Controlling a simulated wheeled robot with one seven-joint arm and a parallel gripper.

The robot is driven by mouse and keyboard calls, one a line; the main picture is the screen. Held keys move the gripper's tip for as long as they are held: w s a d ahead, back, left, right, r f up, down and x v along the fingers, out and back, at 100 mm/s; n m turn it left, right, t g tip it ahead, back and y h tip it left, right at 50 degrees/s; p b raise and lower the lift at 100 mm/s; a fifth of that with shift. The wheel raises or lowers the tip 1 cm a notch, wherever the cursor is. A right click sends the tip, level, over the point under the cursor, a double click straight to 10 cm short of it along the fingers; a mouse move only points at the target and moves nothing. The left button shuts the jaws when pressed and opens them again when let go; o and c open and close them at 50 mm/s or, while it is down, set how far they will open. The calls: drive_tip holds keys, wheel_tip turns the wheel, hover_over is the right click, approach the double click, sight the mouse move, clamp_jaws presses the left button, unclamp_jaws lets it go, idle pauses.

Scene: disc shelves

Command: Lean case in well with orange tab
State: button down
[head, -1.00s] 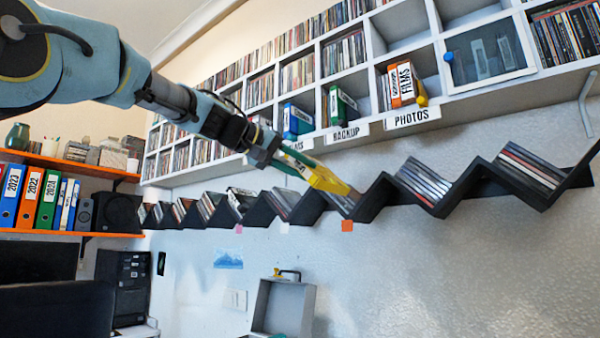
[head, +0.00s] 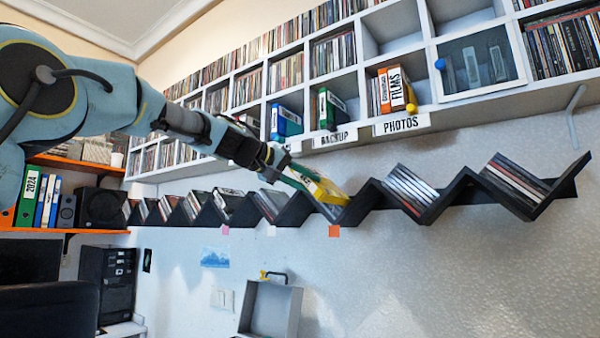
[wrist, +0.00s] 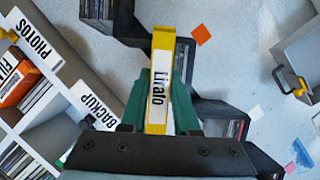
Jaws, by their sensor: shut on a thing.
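My gripper (head: 290,178) has green fingers shut on a yellow case (head: 322,190). In the wrist view the case (wrist: 160,80) stands between the fingers (wrist: 160,95), its white label reading "Liralo". The orange tab (head: 334,231) is on the wall just under one well of the black zigzag shelf (head: 372,203); it also shows in the wrist view (wrist: 201,35). The case is tilted, its lower end at the well above the orange tab, where dark cases (head: 328,210) show. I cannot tell whether it touches the shelf or those cases.
Neighbouring wells hold cases (head: 410,188). A pink tab (head: 225,230) and a pale tab (head: 271,231) mark wells to the left. The white cubby shelf (head: 350,138) juts out above. A grey box (head: 270,310) hangs below.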

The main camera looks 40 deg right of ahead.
sight(299, 176)
drive_tip(key=d+p, duration=0.2)
drive_tip(key=d, duration=0.1)
drive_tip(key=shift+w+d+r, duration=0.1)
drive_tip(key=shift+w+d, duration=0.1)
drive_tip(key=shift+w, duration=0.2)
drive_tip(key=shift+w+d+f+p, duration=0.2)
drive_tip(key=shift+d+p, duration=0.25)
drive_tip(key=shift+d, duration=0.25)
drive_tip(key=shift+w+d+f+p, duration=0.15)
drive_tip(key=shift+d+p, duration=0.3)
drive_tip(key=shift+d, duration=0.25)
drive_tip(key=c, duration=0.6)
unclamp_jaws()
drive_tip(key=b+v, duration=0.4)
drive_tip(key=v, duration=0.5)
drive_tip(key=shift+a, duration=0.4)
drive_tip(key=shift+a+r+b, duration=0.2)
drive_tip(key=shift+a+b, duration=0.1)
drive_tip(key=shift+a, duration=0.2)
